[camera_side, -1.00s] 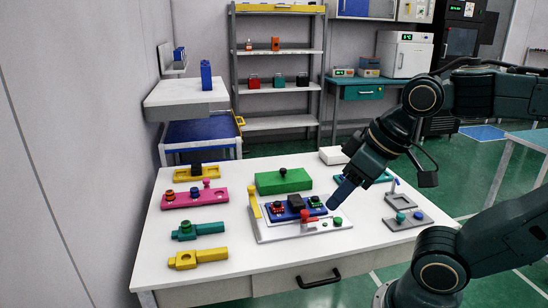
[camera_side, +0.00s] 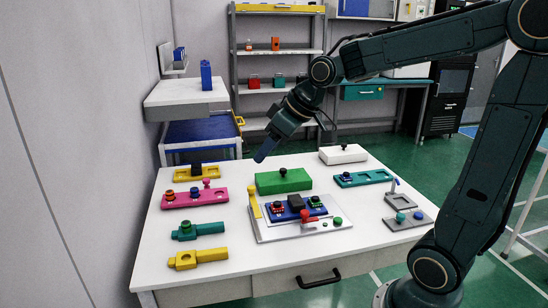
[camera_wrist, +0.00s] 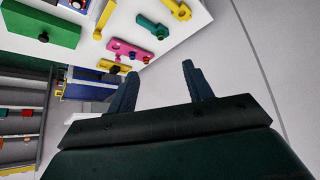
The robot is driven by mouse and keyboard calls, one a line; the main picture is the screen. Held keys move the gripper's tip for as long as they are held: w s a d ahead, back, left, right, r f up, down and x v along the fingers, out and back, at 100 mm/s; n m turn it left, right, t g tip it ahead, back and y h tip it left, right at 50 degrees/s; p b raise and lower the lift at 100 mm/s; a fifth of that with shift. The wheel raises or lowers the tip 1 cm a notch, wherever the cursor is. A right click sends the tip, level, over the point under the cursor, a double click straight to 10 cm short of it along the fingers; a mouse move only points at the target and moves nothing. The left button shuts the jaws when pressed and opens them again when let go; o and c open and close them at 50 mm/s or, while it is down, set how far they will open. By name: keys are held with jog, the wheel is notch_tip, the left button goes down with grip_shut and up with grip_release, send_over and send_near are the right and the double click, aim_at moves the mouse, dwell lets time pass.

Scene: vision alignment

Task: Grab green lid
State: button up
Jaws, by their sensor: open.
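The green lid (camera_side: 284,181) is a flat green block with a dark round knob on top. It lies on the white table, behind the grey fixture plate. It also shows at the upper left of the wrist view (camera_wrist: 40,24). My gripper (camera_side: 262,156) is above the back of the table, up and to the left of the green lid in the side view, and apart from it. In the wrist view my gripper's two fingers (camera_wrist: 158,80) stand well apart with nothing between them.
A white lid (camera_side: 343,154) with a dark knob lies right of the green lid. The grey fixture plate (camera_side: 270,232) holds blue and red parts in front. Pink (camera_side: 194,197), yellow (camera_side: 196,174) and teal (camera_side: 363,179) pieces lie around. A white shelf (camera_side: 180,96) stands at the left.

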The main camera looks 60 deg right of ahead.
jog(key=w+d+f+t, duration=0.1)
jog(key=w+d+f, duration=0.3)
jog(key=w+d, duration=0.6)
jog(key=m+t, duration=0.2)
jog(key=t, duration=0.4)
send_near(283, 169)
jog(key=shift+w+a+f+h, duration=0.2)
jog(key=shift+w+f, duration=0.25)
jog(key=shift+w, duration=0.05)
jog(key=shift+w+a+f+h, duration=0.15)
jog(key=shift+w+f+h, duration=0.05)
jog(key=shift+w+f, duration=0.3)
jog(key=shift+w, duration=0.1)
jog(key=shift+w, duration=0.1)
jog(key=shift+w+f, duration=0.25)
jog(key=shift+w, duration=0.45)
jog(key=shift+w, duration=0.1)
jog(key=shift+x, duration=2.8)
